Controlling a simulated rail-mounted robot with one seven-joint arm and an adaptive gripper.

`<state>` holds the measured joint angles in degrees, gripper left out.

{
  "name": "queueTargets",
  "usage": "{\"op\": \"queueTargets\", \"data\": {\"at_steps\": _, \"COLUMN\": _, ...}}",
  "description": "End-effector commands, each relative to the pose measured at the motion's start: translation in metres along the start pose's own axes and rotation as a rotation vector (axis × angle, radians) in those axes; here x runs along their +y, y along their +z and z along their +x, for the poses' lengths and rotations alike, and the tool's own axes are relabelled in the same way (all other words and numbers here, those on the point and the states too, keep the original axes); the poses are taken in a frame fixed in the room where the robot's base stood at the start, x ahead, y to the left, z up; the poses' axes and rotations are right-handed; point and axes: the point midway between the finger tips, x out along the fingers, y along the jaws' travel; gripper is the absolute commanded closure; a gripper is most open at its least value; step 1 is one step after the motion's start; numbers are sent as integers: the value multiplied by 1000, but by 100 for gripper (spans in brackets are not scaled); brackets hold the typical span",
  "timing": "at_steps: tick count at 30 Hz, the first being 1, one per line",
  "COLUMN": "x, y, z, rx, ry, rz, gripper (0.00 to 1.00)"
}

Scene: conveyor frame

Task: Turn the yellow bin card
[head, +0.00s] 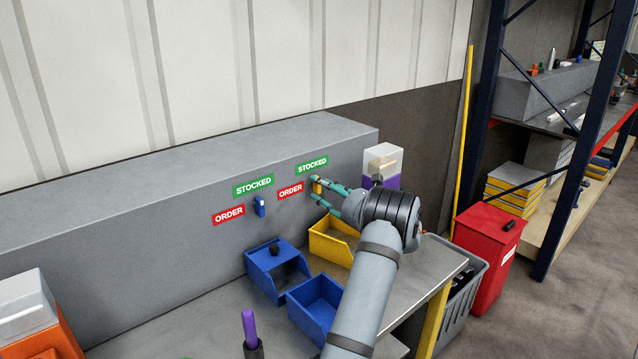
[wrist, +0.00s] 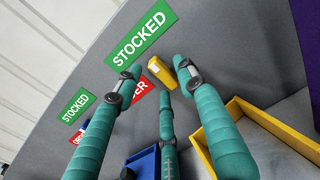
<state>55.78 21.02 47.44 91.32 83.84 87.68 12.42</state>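The yellow bin card (wrist: 161,72) is a small yellow block with a white patch on the grey wall panel. It sits beside the green STOCKED label (wrist: 141,41) and the red ORDER label (wrist: 139,92), which a finger partly hides. In the head view the card (head: 317,187) is mostly hidden by my fingers. My gripper (wrist: 158,77) has three teal fingers, spread apart around the card. Two fingertips lie on either side of it and the third is below. A gap shows around the card in the wrist view; I cannot tell whether any fingertip touches it.
A blue card (head: 259,207) sits by its own STOCKED and ORDER labels to the left. Below are a yellow bin (head: 333,250) and blue bins (head: 262,262) on the bench. A clear-topped purple container (head: 383,160) stands close behind my wrist.

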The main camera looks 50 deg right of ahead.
Motion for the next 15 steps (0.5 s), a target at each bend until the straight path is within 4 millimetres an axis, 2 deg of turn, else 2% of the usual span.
{"op": "queueTargets", "data": {"at_steps": 1, "x": 1, "y": 1, "z": 7, "rx": 0, "ry": 3, "rz": 1, "gripper": 60}}
{"op": "queueTargets", "data": {"at_steps": 6, "x": 0, "y": 0, "z": 16, "rx": 0, "ry": 1, "rz": 0, "gripper": 60}}
{"op": "queueTargets", "data": {"at_steps": 14, "x": 1, "y": 0, "z": 16, "rx": 0, "ry": 1, "rz": 0, "gripper": 60}}
{"op": "queueTargets", "data": {"at_steps": 15, "x": 1, "y": 0, "z": 16, "rx": 0, "ry": 1, "rz": 0, "gripper": 63}}
